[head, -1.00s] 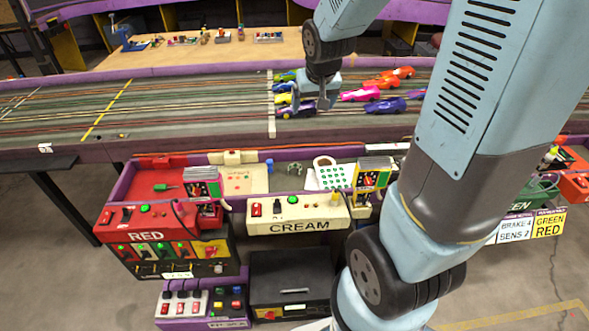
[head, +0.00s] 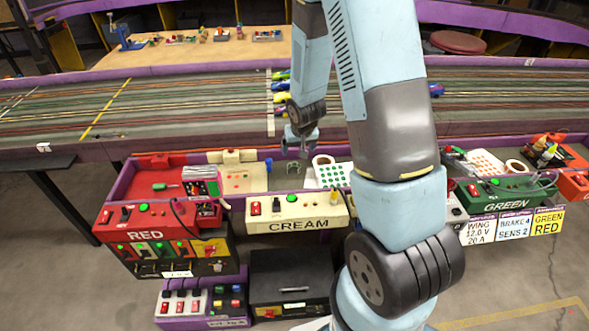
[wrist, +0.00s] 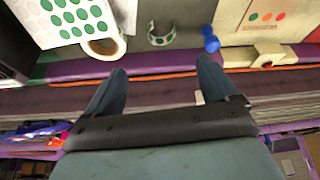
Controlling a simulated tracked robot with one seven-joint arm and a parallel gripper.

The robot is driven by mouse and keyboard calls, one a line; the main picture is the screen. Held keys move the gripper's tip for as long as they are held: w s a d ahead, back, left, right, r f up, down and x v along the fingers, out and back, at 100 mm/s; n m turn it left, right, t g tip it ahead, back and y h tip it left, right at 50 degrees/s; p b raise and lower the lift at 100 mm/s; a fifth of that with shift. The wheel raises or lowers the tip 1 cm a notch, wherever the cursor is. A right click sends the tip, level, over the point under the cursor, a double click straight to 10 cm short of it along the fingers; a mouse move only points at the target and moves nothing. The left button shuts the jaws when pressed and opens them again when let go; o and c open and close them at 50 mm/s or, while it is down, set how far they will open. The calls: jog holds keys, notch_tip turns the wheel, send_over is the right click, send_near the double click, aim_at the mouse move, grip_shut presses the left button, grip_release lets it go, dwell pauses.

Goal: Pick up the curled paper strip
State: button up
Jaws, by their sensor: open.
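The curled paper strip (wrist: 162,35), pale with green dots, lies on the grey tray behind the CREAM control box, bent into an open curve. It also shows in the head view (head: 293,168), small, just below my gripper. My gripper (head: 302,148) hangs over the purple track edge. In the wrist view my gripper (wrist: 160,76) has its two dark fingers spread wide, with nothing between them. The strip lies past the fingertips, roughly centred between them, apart from both.
A tape roll (wrist: 104,46) and a green-dotted sheet (wrist: 66,22) lie on one side of the strip, a small blue object (wrist: 210,39) on the other. The purple rail (wrist: 140,65) runs close by. The CREAM box (head: 298,211) stands in front. Cars (head: 281,100) sit on the track.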

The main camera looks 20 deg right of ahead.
send_over(294, 166)
jog(key=s, duration=0.2)
jog(key=f, duration=0.7)
jog(key=shift+s+f, duration=0.15)
jog(key=shift+s, duration=0.05)
jog(key=shift+x, duration=2.65)
jog(key=shift+s+a, duration=0.1)
jog(key=shift+a, duration=0.05)
jog(key=c, duration=1.2)
